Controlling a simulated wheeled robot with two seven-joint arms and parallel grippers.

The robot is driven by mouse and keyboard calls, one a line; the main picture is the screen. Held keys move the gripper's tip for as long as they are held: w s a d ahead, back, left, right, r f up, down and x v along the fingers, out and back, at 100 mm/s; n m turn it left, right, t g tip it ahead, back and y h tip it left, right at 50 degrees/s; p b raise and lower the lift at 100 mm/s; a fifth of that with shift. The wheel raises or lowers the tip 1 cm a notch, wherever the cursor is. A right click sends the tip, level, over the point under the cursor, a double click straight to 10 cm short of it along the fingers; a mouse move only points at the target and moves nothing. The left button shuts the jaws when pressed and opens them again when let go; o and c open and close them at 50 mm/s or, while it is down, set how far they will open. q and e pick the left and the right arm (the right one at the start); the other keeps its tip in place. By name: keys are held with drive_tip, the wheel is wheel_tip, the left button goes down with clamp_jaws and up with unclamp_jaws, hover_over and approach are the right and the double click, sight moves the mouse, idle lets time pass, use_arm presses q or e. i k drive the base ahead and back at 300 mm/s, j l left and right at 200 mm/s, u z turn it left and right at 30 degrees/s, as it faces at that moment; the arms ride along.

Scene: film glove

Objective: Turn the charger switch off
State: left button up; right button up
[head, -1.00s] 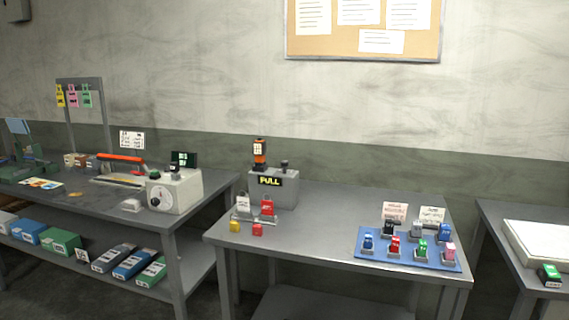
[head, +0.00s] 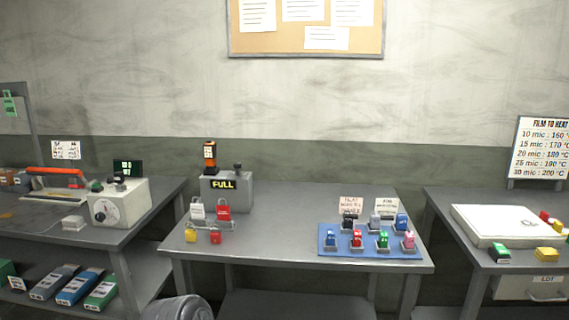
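The charger (head: 226,196) is a grey box at the back left of the middle table, with a dark display reading FULL in yellow. A dark knob-like switch (head: 238,169) stands up on its top right. Its on or off position is too small to tell. An orange and black device (head: 209,157) stands upright at the top left of the charger. Neither of my grippers is in view.
In front of the charger, a rack holds white (head: 197,209) and red (head: 223,209) tags, with yellow and red blocks nearby. A blue mat (head: 327,245) with several coloured padlock-like items lies to the right. The table middle (head: 275,220) is clear.

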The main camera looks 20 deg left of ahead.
sight(237, 166)
drive_tip(key=j+z, duration=0.25)
drive_tip(key=j, duration=0.35)
drive_tip(key=k+j+z, duration=0.1)
drive_tip(key=j+z, duration=0.2)
drive_tip(key=j, duration=0.3)
drive_tip(key=k+j+z, duration=0.1)
drive_tip(key=j+z, duration=0.15)
drive_tip(key=j, duration=0.35)
drive_tip(key=k+j, duration=0.1)
drive_tip(key=j, duration=0.3)
drive_tip(key=k+j, duration=0.1)
drive_tip(key=j, duration=0.3)
